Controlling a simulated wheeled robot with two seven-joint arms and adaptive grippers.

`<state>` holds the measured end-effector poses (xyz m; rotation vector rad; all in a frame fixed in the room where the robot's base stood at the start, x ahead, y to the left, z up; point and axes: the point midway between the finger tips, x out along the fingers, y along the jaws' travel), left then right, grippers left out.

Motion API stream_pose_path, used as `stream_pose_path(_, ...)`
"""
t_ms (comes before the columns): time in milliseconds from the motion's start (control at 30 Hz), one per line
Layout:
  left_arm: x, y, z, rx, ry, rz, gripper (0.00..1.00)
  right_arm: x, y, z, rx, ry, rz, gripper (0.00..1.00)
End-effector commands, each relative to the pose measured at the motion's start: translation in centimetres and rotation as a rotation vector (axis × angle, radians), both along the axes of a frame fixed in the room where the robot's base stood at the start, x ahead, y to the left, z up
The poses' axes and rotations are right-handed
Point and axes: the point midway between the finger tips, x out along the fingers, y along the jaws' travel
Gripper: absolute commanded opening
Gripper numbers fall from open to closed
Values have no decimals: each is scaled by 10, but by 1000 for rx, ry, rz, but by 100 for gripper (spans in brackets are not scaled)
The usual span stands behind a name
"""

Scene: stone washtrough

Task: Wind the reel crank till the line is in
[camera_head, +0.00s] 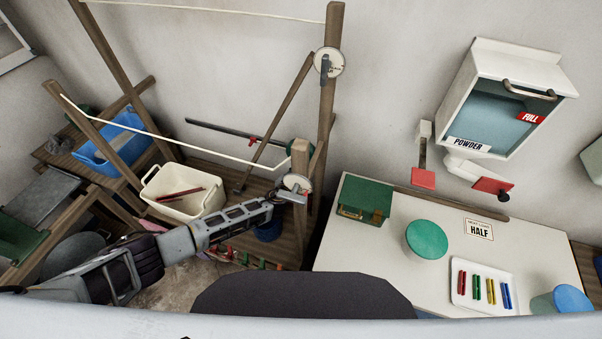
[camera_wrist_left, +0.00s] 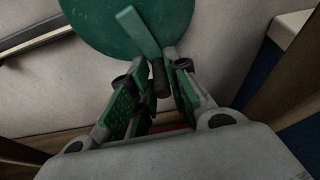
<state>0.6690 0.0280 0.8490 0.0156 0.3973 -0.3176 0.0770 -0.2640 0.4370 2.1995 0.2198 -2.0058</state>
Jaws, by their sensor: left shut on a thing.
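The reel is a green disc (camera_wrist_left: 130,25) in the left wrist view, with a lighter green crank arm (camera_wrist_left: 140,38) across it. A dark crank handle (camera_wrist_left: 160,80) stands at the arm's end. My left gripper (camera_wrist_left: 158,82) is shut on this handle, its green-padded fingers on either side. In the head view a bit of green disc (camera_head: 291,146) shows behind the wooden post; my left arm reaches to this post. The pale line (camera_head: 165,137) runs from the left post to the post by the pulley (camera_head: 297,183). My right gripper is not in view.
At right is a white counter (camera_head: 370,262) with a green box, a green disc and a tray of coloured pegs (camera_head: 483,305). A powder dispenser (camera_head: 510,100) hangs above.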

Motion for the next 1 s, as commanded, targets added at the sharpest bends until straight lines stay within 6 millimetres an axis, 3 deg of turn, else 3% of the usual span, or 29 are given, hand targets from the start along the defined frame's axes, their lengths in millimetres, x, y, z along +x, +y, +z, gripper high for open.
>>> stream_pose_path(1000,16,39,15,914,-305,-4,0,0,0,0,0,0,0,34)
